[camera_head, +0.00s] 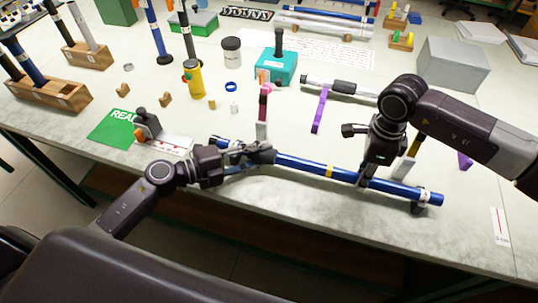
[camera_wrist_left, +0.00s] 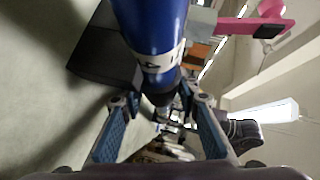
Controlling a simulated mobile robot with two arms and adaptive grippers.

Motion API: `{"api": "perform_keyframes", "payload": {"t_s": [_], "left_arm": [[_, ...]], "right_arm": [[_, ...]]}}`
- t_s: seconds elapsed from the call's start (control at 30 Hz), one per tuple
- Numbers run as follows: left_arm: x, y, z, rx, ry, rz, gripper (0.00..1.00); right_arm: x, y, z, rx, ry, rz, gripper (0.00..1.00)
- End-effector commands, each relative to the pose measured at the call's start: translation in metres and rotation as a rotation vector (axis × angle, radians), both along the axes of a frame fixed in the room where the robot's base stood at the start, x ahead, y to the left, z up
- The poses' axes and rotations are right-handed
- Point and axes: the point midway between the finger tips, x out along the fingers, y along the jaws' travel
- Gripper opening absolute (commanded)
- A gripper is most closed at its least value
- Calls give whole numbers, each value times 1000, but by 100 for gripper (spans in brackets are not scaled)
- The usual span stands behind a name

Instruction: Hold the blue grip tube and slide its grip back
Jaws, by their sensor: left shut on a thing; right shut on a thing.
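The blue grip tube (camera_head: 305,164) lies slantwise near the front edge of the table, with a yellow band near its middle and a white band near its right end. My left gripper (camera_head: 262,155) is shut on the tube near its left end. In the left wrist view, the blue tube (camera_wrist_left: 152,25) with a white marked band runs to a dark section between the fingers (camera_wrist_left: 160,115). My right gripper (camera_head: 365,178) is shut on the tube right of the yellow band. The fingers partly hide the tube at both holds.
A pink-topped upright (camera_head: 263,105), a purple upright (camera_head: 320,110) and a grey-and-black tube (camera_head: 340,86) stand or lie behind. A teal box (camera_head: 277,67), yellow bottle (camera_head: 193,78) and grey box (camera_head: 453,65) are further back.

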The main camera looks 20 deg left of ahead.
Motion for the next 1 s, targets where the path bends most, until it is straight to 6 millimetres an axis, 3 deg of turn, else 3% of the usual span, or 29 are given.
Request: {"api": "perform_keyframes", "payload": {"t_s": [0.17,0.2,0.27,0.67,1.0], "left_arm": [[0,4,-4,7,6,5,0],[0,4,-4,7,6,6,31],[0,4,-4,8,5,6,37],[-5,8,-1,5,5,4,38],[-47,52,10,6,8,6,38]], "right_arm": [[2,-5,0,-10,-3,-3,0],[2,-5,0,-11,-3,-3,0],[2,-6,-1,-11,-3,-3,0],[1,-4,-1,-8,-2,-4,0],[1,-3,-1,-6,-2,-3,0]]}}
